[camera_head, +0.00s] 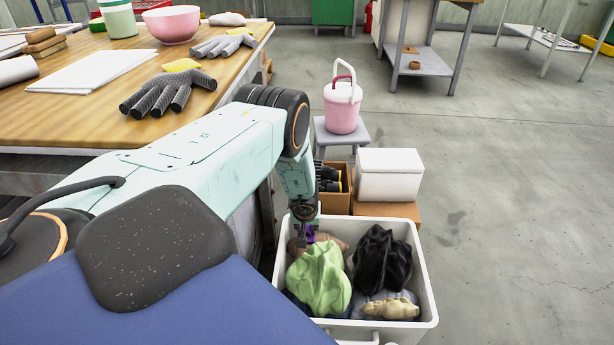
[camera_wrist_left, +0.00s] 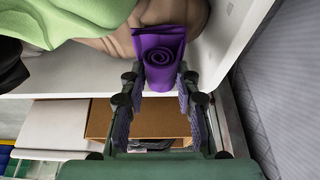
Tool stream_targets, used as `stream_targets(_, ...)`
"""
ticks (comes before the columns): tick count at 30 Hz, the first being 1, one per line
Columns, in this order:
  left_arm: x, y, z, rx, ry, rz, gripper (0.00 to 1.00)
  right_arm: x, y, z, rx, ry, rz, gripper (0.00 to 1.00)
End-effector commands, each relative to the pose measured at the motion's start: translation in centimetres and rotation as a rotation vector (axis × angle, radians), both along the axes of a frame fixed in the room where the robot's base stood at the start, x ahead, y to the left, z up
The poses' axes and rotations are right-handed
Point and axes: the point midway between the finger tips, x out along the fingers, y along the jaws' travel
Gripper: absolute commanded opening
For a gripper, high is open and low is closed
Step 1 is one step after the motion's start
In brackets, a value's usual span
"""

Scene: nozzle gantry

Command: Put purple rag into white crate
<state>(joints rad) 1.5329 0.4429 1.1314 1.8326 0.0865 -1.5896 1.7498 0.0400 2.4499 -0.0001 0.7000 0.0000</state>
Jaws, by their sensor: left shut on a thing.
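The purple rag (camera_head: 310,235) is a small rolled cloth, mostly hidden behind my left gripper in the head view. The wrist view shows its spiral end (camera_wrist_left: 160,52) between the fingertips. My left gripper (camera_head: 306,222) is shut on it and points down inside the far left part of the white crate (camera_head: 427,285). The crate's white wall also shows in the wrist view (camera_wrist_left: 240,35). The rag is close to a brown cloth in the crate; I cannot tell whether they touch. My right gripper is not in view.
The crate holds a green cloth (camera_head: 320,280), a black cloth (camera_head: 382,260) and a beige one (camera_head: 390,309). Behind it are a cardboard box (camera_head: 337,201), a white box (camera_head: 390,176) and a pink bucket (camera_head: 342,110) on a stool. A wooden table (camera_head: 60,115) stands left. Floor at right is clear.

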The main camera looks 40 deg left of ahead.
Motion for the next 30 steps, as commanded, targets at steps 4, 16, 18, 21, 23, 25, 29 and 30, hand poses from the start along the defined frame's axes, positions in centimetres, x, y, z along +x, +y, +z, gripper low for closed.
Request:
stream_targets(4,0.06,0.00,-0.01,0.000,-0.002,0.001,0.06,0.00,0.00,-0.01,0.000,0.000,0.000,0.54)
stream_targets(16,0.04,-0.01,-0.32,0.000,0.000,0.000,0.42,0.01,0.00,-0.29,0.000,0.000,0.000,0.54)
stream_targets(18,0.03,0.00,-0.31,0.000,0.000,0.000,0.48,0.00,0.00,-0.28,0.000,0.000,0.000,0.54)
stream_targets(21,0.03,0.00,-0.31,0.000,0.000,0.000,0.54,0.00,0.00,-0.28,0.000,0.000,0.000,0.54)
stream_targets(23,0.03,0.00,-0.31,0.000,0.000,0.000,0.54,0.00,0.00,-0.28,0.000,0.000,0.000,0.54)
stream_targets(25,0.04,0.00,-0.30,0.000,0.000,0.000,0.54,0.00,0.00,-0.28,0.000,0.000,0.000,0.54)
stream_targets(29,0.04,-0.01,-0.24,0.001,-0.001,0.000,0.54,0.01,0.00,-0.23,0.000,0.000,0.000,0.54)
stream_targets(30,0.03,0.00,-0.14,0.001,-0.001,0.000,0.54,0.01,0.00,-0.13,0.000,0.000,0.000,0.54)
